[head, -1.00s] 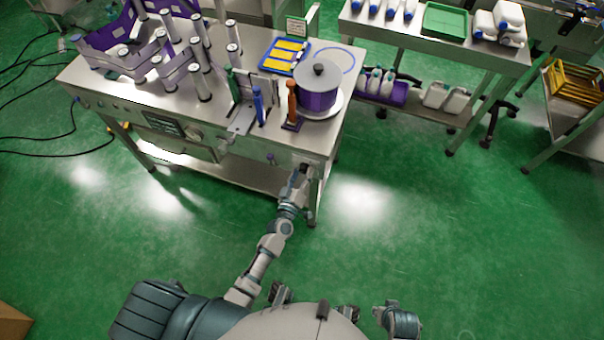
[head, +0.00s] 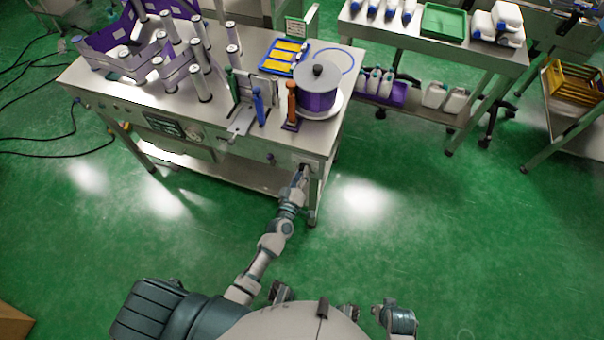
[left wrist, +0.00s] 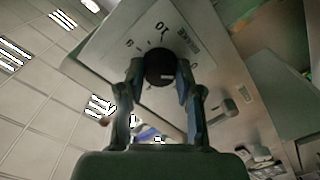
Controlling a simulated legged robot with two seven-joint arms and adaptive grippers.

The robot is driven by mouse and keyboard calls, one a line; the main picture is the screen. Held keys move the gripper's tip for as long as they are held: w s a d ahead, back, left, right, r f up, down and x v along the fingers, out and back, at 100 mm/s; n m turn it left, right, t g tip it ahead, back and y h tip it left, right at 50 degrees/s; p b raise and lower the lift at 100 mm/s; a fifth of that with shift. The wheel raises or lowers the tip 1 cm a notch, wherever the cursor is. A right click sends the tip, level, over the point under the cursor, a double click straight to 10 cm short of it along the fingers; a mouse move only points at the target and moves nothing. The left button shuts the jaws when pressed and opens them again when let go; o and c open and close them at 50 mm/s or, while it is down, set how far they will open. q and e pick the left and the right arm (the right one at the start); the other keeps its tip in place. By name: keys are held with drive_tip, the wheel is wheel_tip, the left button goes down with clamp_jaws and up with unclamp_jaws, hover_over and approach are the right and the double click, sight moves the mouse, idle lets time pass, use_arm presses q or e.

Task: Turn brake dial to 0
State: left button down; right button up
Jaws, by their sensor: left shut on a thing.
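The brake dial is a round black knob (left wrist: 160,67) on a light plate (left wrist: 110,42) with dark printed marks, among them a 10 and the word BRAKE. A short pale mark shows on the knob's face. My left gripper (left wrist: 159,76) is shut on the knob, with one finger at each side. In the head view my left gripper (head: 303,174) is at the front face of the workbench (head: 225,142), near its right corner. There the gripper hides the dial.
On the bench top stand a purple spool (head: 318,92), an orange handle (head: 292,103), a blue handle (head: 258,106) and several upright rollers. A second bench (head: 400,40) stands behind to the right. The green floor (head: 410,220) right of my left arm is clear.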

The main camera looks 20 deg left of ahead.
use_arm(q)
drive_tip(key=c, duration=0.8)
unclamp_jaws()
drive_tip(key=shift+o, duration=0.2)
drive_tip(key=s, duration=1.2)
drive_tip(key=shift+a, duration=0.25)
drive_tip(key=shift+f, duration=0.1)
drive_tip(key=s+d+f+m+g+h+p, duration=0.15)
drive_tip(key=s+f+m+g, duration=0.3)
drive_tip(key=f, duration=0.45)
drive_tip(key=s+d+f+m+g+h+p, duration=0.1)
drive_tip(key=s+f+m+g+p, duration=0.1)
drive_tip(key=s+f+m+g, duration=0.45)
drive_tip(key=s+a+f+g+y+p, duration=0.1)
drive_tip(key=s+a+f+g, duration=0.1)
drive_tip(key=s+f, duration=0.3)
drive_tip(key=s+a+f+g+y+p, duration=0.1)
drive_tip(key=s+a+f, duration=0.4)
drive_tip(key=s, duration=0.5)
drive_tip(key=shift+a+f+g+y, duration=0.3)
drive_tip(key=shift+g+y, duration=0.15)
drive_tip(key=shift+g, duration=0.75)
use_arm(e)
drive_tip(key=s+f, duration=0.2)
drive_tip(key=f, duration=0.5)
drive_tip(key=s+f, duration=0.2)
drive_tip(key=f, duration=0.5)
drive_tip(key=shift+s+d, duration=0.2)
drive_tip(key=shift+s, duration=0.05)
